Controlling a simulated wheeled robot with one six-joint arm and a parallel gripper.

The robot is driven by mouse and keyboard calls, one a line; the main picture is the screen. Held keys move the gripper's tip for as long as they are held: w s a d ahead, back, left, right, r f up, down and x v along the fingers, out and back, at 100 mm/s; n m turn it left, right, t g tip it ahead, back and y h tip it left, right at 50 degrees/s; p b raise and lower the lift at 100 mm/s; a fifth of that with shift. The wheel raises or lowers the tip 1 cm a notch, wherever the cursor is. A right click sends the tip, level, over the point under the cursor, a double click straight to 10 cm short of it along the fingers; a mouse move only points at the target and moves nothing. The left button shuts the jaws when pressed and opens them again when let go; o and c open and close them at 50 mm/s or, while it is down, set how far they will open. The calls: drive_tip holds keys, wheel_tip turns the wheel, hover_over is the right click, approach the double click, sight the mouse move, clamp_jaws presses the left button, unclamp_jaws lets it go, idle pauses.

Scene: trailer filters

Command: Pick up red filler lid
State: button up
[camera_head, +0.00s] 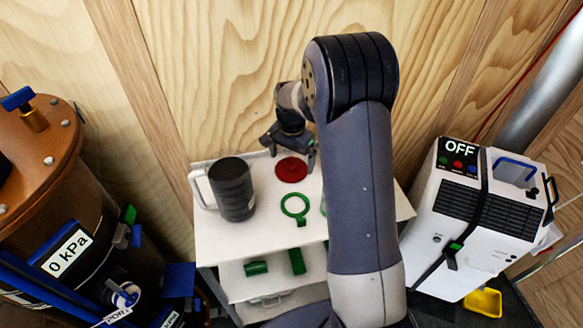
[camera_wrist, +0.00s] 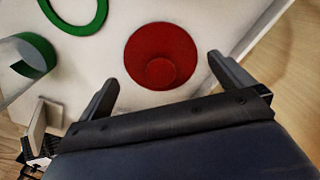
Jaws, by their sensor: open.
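The red filler lid (camera_head: 291,169) is a flat red disc lying on the white cart top, near its back edge. In the wrist view the lid (camera_wrist: 160,55) shows a smaller round knob (camera_wrist: 160,72) on it. My gripper (camera_head: 291,150) is at the back of the cart by the lid. In the wrist view my gripper (camera_wrist: 160,75) is open, with its two fingers on either side of the near part of the lid. The fingers appear apart from the lid, and nothing is held. The exact height above the lid cannot be told.
The white cart (camera_head: 225,245) also carries a dark cylindrical container (camera_head: 232,190) and a green ring (camera_head: 295,206). A clear cylinder with a green band (camera_wrist: 35,55) is at the left in the wrist view. A wooden wall (camera_head: 230,70) stands close behind. A white machine (camera_head: 470,220) stands right.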

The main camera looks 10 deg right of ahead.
wheel_tip(320, 180, down, 2)
drive_tip(key=shift+f, duration=0.1)
drive_tip(key=c, duration=0.8)
drive_tip(key=shift+o, duration=0.2)
drive_tip(key=shift+r, duration=0.2)
